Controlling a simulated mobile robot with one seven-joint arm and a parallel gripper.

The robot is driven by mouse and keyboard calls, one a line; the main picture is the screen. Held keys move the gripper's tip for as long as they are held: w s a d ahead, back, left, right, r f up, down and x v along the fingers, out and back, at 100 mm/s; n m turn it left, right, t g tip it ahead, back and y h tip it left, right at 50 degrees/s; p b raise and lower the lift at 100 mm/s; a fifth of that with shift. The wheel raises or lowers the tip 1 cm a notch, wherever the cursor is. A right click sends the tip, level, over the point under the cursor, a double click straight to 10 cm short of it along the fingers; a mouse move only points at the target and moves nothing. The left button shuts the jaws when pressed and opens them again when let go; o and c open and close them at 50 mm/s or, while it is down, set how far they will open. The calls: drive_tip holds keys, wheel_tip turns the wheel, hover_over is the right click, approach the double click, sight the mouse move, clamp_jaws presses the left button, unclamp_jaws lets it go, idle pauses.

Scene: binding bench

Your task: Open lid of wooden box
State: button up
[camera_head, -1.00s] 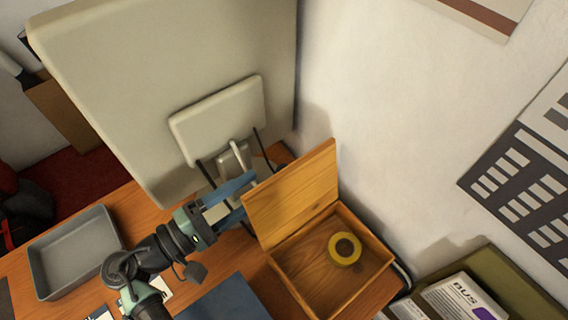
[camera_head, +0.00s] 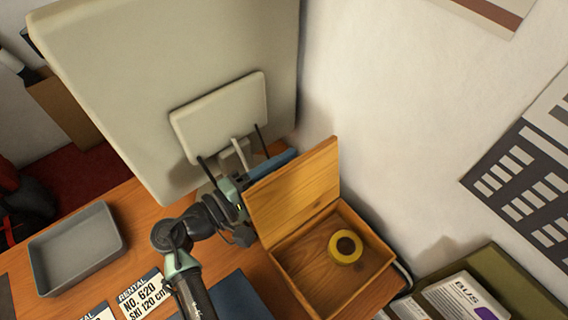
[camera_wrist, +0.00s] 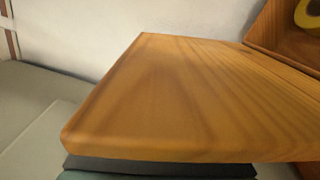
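The wooden box (camera_head: 365,278) stands on the bench with its lid (camera_head: 296,193) raised, standing steeply along the box's left side. The inside of the box is in plain view. A yellow tape roll (camera_head: 345,247) lies in it. My gripper (camera_head: 268,166) is at the outer, left side of the lid. In the wrist view the lid (camera_wrist: 190,95) fills the middle, close to the camera, and the fingers do not show clearly.
A grey tray (camera_head: 75,252) sits at the left of the bench. A large pale panel (camera_head: 170,60) stands close behind my gripper. A dark blue flat item (camera_head: 240,298) and printed rental cards (camera_head: 142,296) lie in front. The wall is behind the box.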

clamp_jaws()
idle(1.1)
